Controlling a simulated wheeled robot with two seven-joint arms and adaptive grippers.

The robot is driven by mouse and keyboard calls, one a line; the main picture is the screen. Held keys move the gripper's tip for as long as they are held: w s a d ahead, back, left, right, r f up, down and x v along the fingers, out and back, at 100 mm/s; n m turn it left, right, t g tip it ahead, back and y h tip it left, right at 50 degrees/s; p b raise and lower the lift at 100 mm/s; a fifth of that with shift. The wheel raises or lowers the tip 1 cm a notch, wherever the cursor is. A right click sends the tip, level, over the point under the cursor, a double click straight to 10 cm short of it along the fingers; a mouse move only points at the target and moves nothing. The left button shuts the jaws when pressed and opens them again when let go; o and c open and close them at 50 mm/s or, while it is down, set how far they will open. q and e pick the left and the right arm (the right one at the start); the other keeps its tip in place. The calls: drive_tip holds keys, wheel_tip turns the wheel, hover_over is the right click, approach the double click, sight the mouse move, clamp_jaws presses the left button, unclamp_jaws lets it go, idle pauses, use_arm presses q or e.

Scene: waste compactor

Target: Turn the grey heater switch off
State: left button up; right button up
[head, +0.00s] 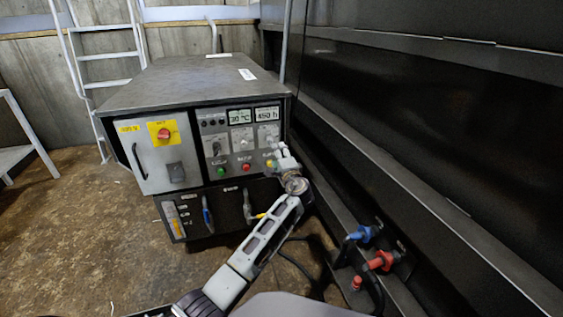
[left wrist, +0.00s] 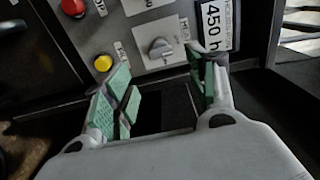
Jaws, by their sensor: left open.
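In the head view, the rightmost knob (head: 267,134) under that display appears to be the same switch. I cannot tell its setting exactly. My left gripper (left wrist: 160,72) is open and empty. Its green-padded fingers point at the panel, with the knob between them in the picture and no visible contact. In the head view my left gripper (head: 283,158) is at the panel's right side. My right gripper is out of view.
A yellow button (left wrist: 103,62) and a red button (left wrist: 73,7) are close to the left finger. The cabinet (head: 190,85) also carries a red rotary switch (head: 164,133) on yellow. The dark compactor wall (head: 440,110) and blue and red hose couplings (head: 380,262) stand to the right.

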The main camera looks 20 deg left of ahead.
use_arm(q)
drive_tip(key=shift+v, duration=1.85)
drive_tip(key=s+a+f+n+g+h, duration=0.2)
drive_tip(key=s+f+n+g, duration=0.1)
drive_tip(key=s+f, duration=0.6)
drive_tip(key=s+a+f+n+g+h, duration=0.2)
drive_tip(key=s+f+n+g, duration=0.1)
drive_tip(key=s+f, duration=0.6)
drive_tip(key=s+d+f+n+g+h, duration=0.1)
drive_tip(key=s+d+f+g+h, duration=0.1)
drive_tip(key=s, duration=1)
drive_tip(key=s+d+f+n+g+h+p, duration=0.1)
drive_tip(key=s+d+f+n+g+h, duration=0.1)
drive_tip(key=s, duration=1)
drive_tip(key=shift+s+g+h, duration=0.25)
drive_tip(key=shift+g+h, duration=0.45)
drive_tip(key=shift+h, duration=0.4)
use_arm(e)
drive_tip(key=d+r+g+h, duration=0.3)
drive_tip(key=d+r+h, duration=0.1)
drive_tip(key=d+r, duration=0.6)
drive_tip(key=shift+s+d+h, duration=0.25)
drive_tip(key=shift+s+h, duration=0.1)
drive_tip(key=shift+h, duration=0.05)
